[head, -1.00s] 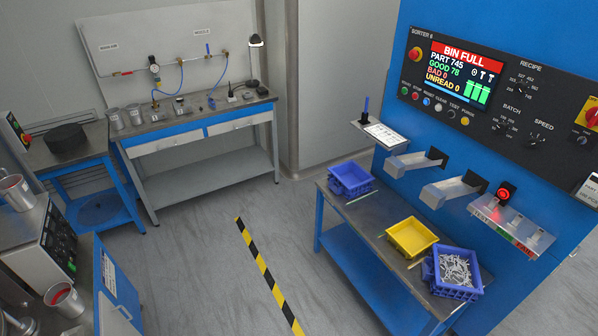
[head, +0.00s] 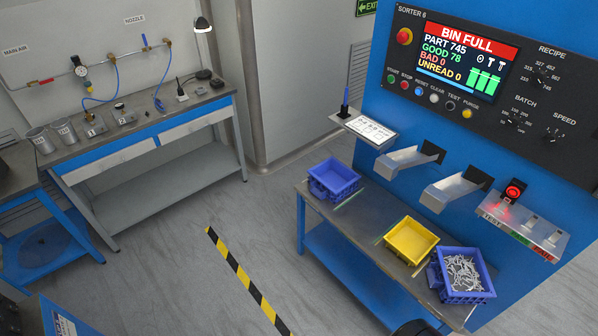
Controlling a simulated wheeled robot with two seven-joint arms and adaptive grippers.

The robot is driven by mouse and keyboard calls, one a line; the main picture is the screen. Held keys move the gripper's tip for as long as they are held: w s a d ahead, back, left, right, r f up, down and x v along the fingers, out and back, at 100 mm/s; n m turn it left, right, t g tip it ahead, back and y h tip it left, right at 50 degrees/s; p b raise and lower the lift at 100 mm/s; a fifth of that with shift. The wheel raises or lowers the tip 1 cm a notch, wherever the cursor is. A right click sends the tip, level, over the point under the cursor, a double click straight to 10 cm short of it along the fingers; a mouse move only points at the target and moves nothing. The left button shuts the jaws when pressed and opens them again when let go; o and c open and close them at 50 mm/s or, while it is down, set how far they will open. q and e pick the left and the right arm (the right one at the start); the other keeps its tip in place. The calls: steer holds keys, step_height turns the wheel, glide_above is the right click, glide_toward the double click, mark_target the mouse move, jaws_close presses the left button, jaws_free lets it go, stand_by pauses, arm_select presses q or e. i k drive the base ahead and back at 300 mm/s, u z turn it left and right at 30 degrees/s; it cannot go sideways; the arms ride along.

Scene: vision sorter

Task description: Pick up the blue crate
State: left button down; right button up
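Two blue crates stand on the blue-framed bench (head: 345,222) in front of the sorter. One blue crate (head: 334,180) is at the bench's far left end and looks empty. The other blue crate (head: 466,295) is at the near right end and holds many small metal parts (head: 464,272). A yellow crate (head: 411,241) sits between them and looks empty. Neither of my grippers can be made out. A dark shape cut off by the bottom edge, below the bench, is too little shown to identify.
Metal chutes (head: 405,160) and a sloped plate with a red-lit button (head: 513,192) jut from the sorter (head: 376,113) above the bench. A clipboard shelf (head: 364,127) also sticks out. The floor (head: 170,260) left of the bench is clear, with a striped line (head: 246,282).

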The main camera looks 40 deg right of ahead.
mark_target(331, 178)
steer(key=z, duration=0.05)
steer(key=i, duration=1.05)
steer(key=z, duration=1.1)
steer(key=i, duration=0.75)
steer(key=z, duration=0.65)
